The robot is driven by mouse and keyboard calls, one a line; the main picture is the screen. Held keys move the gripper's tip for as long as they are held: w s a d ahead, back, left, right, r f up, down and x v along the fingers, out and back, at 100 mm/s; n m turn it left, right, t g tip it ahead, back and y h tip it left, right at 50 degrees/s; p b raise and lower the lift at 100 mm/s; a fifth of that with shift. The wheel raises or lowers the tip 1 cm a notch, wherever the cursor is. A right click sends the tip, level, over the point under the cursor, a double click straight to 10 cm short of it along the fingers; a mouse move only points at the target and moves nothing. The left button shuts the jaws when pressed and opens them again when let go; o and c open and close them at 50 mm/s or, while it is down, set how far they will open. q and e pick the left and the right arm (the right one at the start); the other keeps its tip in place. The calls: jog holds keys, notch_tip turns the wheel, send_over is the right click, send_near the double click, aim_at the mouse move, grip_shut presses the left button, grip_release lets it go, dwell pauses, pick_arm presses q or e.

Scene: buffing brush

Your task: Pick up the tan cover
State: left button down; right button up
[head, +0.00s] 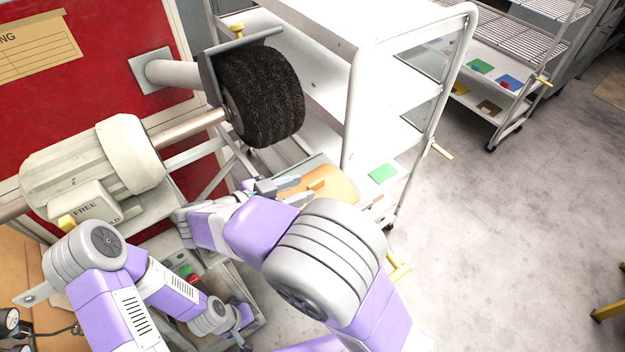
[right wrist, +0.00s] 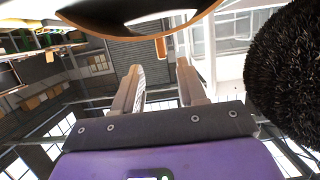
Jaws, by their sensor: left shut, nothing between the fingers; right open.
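The tan cover (head: 338,182) is in the head view, just beyond my right gripper (head: 290,187). In the right wrist view its curved rim (right wrist: 204,14) and dark hollow inside span the top of the picture. The open fingers of my right gripper (right wrist: 160,82) point up toward it, with a gap between them and nothing held. An orange tab (right wrist: 161,47) shows beyond the fingertips. Contact between fingers and cover cannot be told. My left gripper (head: 243,318) is low in the head view, shut and empty, away from the cover. My right forearm hides part of the area below the cover.
The black buffing brush (head: 262,95) is above and left of the cover, and close on the right in the wrist view (right wrist: 290,70). A motor (head: 95,165) stands left. A white shelf cart (head: 370,50) with a green card (head: 383,173) stands behind. Open floor lies right.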

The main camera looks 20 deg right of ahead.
aim_at(314, 183)
jog(key=x, duration=0.6)
jog(key=shift+w+a+f, duration=0.1)
jog(key=shift+w+f, duration=0.05)
grip_shut()
